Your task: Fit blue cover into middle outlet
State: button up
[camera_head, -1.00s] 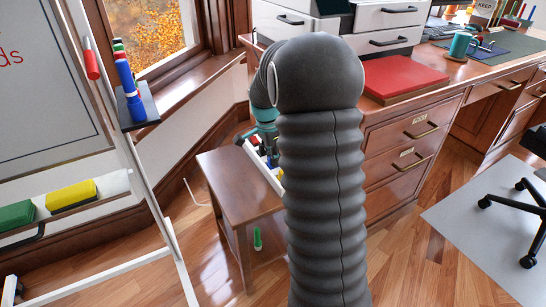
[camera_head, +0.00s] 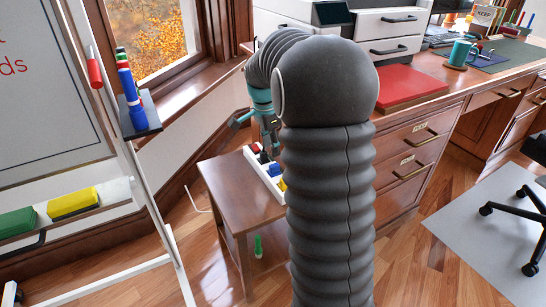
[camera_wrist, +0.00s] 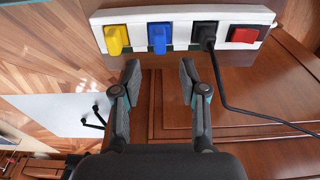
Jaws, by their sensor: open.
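The blue cover (camera_wrist: 159,37) sits upright at the middle outlet of a white power strip (camera_wrist: 183,17). It shows in the head view too (camera_head: 274,169). I cannot tell how deep it sits. A yellow cover (camera_wrist: 116,39) is left of it, and a black plug (camera_wrist: 204,36) with a cord is right of it. A red switch (camera_wrist: 243,35) is at the strip's right end. My gripper (camera_wrist: 160,70) is open and empty, its fingertips apart from the blue cover, just below it in the wrist view. In the head view my arm hides part of the strip.
The strip lies on a small wooden side table (camera_head: 226,186) beside the desk drawers (camera_head: 410,165). The black cord (camera_wrist: 240,108) runs off to the right in the wrist view. A whiteboard easel (camera_head: 165,245) stands at the left. A green marker (camera_head: 258,246) is below the table top.

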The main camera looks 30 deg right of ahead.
jog(key=s+a+r+n+t, duration=0.3)
jog(key=s+a+r+n, duration=0.6)
jog(key=s, duration=0.4)
jog(key=s+a+f+n+t, duration=0.1)
jog(key=s+a+n, duration=0.1)
jog(key=s, duration=0.3)
jog(key=s+a+n+y, duration=0.1)
jog(key=s+a+n, duration=0.1)
jog(key=s, duration=0.3)
jog(key=s+a+f+n+t, duration=0.1)
jog(key=s+a+n, duration=0.1)
jog(key=s+n, duration=0.2)
jog(key=shift+s+a+f+n+t, duration=0.3)
jog(key=shift+s, duration=0.25)
